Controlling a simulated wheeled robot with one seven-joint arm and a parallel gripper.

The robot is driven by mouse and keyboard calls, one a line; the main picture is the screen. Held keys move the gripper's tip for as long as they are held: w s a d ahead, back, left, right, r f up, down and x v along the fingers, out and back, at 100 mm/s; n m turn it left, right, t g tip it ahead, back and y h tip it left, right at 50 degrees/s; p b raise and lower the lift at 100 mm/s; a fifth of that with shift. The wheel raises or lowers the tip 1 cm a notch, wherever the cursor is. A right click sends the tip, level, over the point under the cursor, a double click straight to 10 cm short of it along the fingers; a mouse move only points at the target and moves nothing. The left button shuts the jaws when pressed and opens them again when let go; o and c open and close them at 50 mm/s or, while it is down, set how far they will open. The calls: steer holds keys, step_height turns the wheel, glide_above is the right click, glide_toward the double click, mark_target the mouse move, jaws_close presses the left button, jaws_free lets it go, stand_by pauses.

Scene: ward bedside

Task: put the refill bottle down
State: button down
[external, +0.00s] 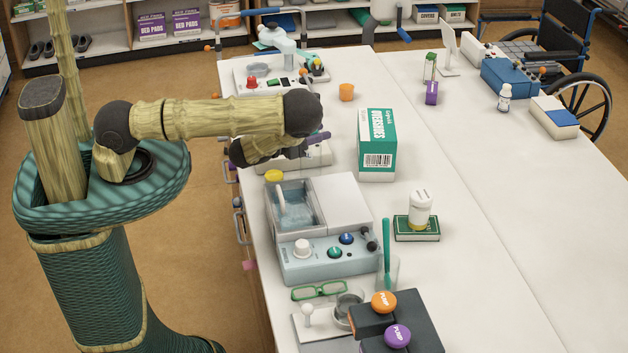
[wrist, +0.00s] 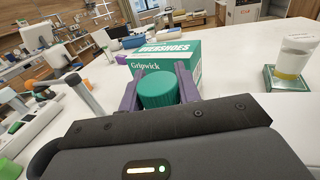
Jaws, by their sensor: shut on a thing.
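My gripper (external: 318,138) reaches over the table's left part in the external view, just left of the overshoes box. In the wrist view its two purple fingers (wrist: 158,92) are shut on the refill bottle (wrist: 158,90), one on each side. Only a ribbed green cap or top of the bottle shows there; the rest is hidden below the gripper body. In the external view the arm's end hides the bottle, and I cannot tell whether its base touches anything.
The green and white overshoes box (external: 377,150) stands close beyond the gripper. A water-bath device (external: 320,262) is nearer the front. The table's right half (external: 490,200) is mostly clear.

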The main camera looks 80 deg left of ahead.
steer(key=shift+f+p, duration=0.3)
steer(key=shift+f, duration=1.25)
steer(key=shift+f, duration=0.15)
steer(key=c, duration=1)
jaws_free()
steer(key=b+v, duration=0.3)
steer(key=v, duration=0.7)
steer(key=shift+s+d, duration=0.15)
steer(key=shift+s, duration=0.1)
steer(key=shift+s+d+r, duration=0.15)
steer(key=shift+s+r, duration=0.05)
steer(key=shift+s, duration=0.55)
